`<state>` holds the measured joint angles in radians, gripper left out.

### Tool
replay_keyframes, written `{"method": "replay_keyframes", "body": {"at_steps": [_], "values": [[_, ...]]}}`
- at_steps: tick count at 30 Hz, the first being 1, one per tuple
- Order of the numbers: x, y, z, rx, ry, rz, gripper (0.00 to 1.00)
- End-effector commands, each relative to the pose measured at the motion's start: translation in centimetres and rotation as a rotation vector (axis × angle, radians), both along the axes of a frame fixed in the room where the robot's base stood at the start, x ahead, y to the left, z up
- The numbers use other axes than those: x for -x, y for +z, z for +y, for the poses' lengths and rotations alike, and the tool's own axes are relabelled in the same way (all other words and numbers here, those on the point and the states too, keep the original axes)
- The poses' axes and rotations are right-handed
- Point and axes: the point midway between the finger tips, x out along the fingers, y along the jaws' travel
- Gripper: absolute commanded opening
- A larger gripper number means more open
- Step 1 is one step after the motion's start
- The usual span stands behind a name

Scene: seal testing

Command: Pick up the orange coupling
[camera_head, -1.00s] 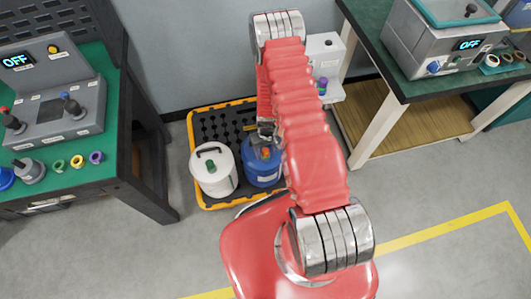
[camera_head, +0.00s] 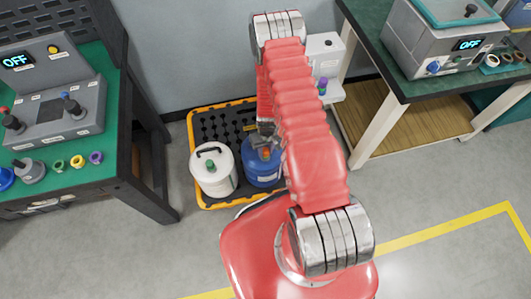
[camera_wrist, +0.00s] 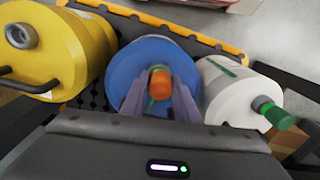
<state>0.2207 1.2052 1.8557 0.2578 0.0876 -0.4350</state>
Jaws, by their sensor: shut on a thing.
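The orange coupling (camera_wrist: 160,80) shows in the wrist view between the tips of my gripper (camera_wrist: 160,92), over the top of a blue canister (camera_wrist: 128,70). My gripper is shut on it. In the head view the small orange coupling (camera_head: 265,152) shows at the top of the blue canister (camera_head: 263,172), partly hidden among the gripper parts. I cannot tell whether the coupling still touches the canister.
A white canister (camera_head: 213,181) with a green fitting stands close beside the blue one, and a yellow canister (camera_wrist: 52,42) stands on its other side. They share a black tray with a yellow rim (camera_head: 203,205). Workbenches (camera_head: 150,205) flank the tray.

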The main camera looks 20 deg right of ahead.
Motion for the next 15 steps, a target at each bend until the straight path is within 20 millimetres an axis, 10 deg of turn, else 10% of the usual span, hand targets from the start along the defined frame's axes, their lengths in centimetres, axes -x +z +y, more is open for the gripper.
{"method": "replay_keyframes", "body": {"at_steps": [15], "values": [[-0.03, 0.16, 0.01, 0.0, 0.0, 0.0, 0.03]]}}
